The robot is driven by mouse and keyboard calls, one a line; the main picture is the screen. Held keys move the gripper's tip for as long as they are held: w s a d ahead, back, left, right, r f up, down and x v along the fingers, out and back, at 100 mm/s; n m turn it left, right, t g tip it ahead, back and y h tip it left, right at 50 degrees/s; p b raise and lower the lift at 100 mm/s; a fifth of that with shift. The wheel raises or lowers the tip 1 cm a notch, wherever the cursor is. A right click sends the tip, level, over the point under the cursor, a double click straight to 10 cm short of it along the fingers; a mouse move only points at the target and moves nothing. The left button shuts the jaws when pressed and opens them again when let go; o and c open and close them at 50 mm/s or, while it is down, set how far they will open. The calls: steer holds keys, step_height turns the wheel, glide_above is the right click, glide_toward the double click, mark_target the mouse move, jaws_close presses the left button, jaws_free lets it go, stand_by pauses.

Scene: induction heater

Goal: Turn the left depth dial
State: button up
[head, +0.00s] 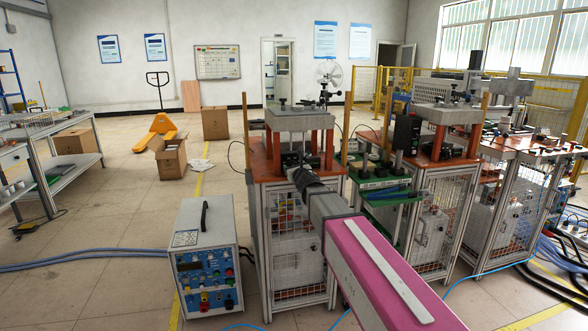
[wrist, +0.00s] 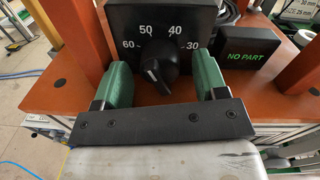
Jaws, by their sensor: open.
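The depth dial is a black round knob (wrist: 158,68) with a pale pointer mark on a black panel (wrist: 188,20). The numbers 60, 50, 40 and 30 are printed around its upper side. My gripper (wrist: 164,76) is open, with one green finger to the left of the knob and one to the right. Gaps show between the fingers and the knob, and nothing is held. In the head view my arm reaches the left workstation (head: 295,122), and my gripper (head: 303,172) is near its orange top. The dial cannot be made out there.
A black box reading NO PART (wrist: 246,48) stands right of the dial on the orange tabletop (wrist: 275,83). Reddish posts rise on both sides, the left post (wrist: 78,35) close to my left finger. A blue-fronted power unit (head: 205,250) stands on the floor left of the workstation.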

steer(key=shift+w, duration=0.1)
steer(key=c, duration=0.9)
steer(key=m, duration=0.4)
steer(key=shift+m, duration=0.3)
steer(key=o, duration=0.9)
steer(key=v, duration=1)
steer(key=shift+s, duration=0.4)
